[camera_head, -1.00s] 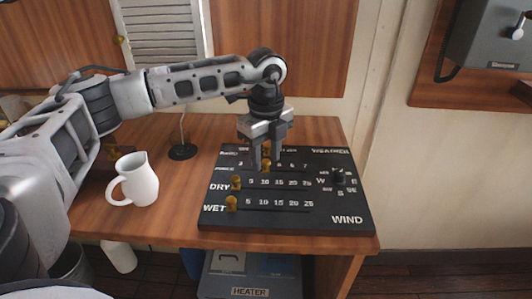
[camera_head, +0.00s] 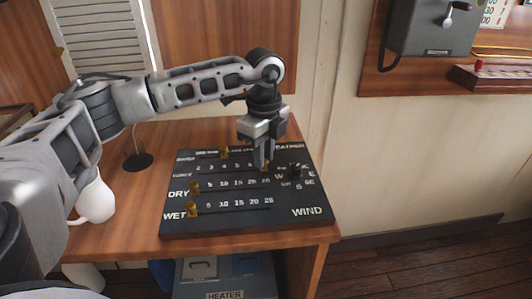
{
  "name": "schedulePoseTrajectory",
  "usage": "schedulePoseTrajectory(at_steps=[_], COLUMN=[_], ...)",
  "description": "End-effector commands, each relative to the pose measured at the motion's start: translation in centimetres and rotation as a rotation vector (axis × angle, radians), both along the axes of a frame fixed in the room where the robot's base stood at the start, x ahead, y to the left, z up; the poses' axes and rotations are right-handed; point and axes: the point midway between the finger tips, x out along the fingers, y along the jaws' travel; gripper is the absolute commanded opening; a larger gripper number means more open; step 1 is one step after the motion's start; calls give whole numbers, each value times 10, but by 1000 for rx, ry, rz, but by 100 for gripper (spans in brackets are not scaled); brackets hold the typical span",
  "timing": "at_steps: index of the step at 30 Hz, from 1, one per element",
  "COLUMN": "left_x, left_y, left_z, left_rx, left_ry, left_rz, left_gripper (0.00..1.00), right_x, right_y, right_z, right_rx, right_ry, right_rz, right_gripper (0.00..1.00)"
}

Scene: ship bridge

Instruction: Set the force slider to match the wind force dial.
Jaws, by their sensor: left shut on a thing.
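A black weather board (camera_head: 250,224) lies on the wooden desk, with labelled rows and brass slider knobs. My left gripper (camera_head: 264,160) points down, shut on the brass force slider knob (camera_head: 265,168) in the second row. That knob is at the right part of its row, near the high numbers; the gripper hides the nearest digits. Other brass knobs sit on the top row (camera_head: 224,153), the DRY row (camera_head: 195,187) and the WET row (camera_head: 191,209). I cannot make out a wind force dial. My right gripper is not in view.
A black wind direction knob (camera_head: 295,170) is close to the right of the gripper. A white jug (camera_head: 96,202) stands left, partly behind my arm. A grey wall box (camera_head: 432,25) hangs upper right. The floor right of the desk is clear.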

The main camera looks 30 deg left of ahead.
Motion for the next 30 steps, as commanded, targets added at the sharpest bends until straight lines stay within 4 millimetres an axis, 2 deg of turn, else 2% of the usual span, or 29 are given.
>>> schedulePoseTrajectory(at_steps=[6,7,9,20,25,30], left_x=[4,4,4,3,3,4], left_y=[-5,-5,-5,-4,-4,-4], left_z=[2,2,2,7,33,75], left_rx=[-9,-9,-8,-6,-7,-8], left_ry=[-12,-12,-11,-10,-13,-14], left_rz=[-4,-5,-6,-5,-6,-6], left_gripper=[0,27,40,40,40,40], right_x=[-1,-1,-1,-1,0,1], right_y=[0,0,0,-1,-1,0], right_z=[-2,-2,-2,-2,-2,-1], right_rx=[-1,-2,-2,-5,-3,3], right_ry=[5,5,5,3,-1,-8], right_rz=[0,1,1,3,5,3], right_gripper=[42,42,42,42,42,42])
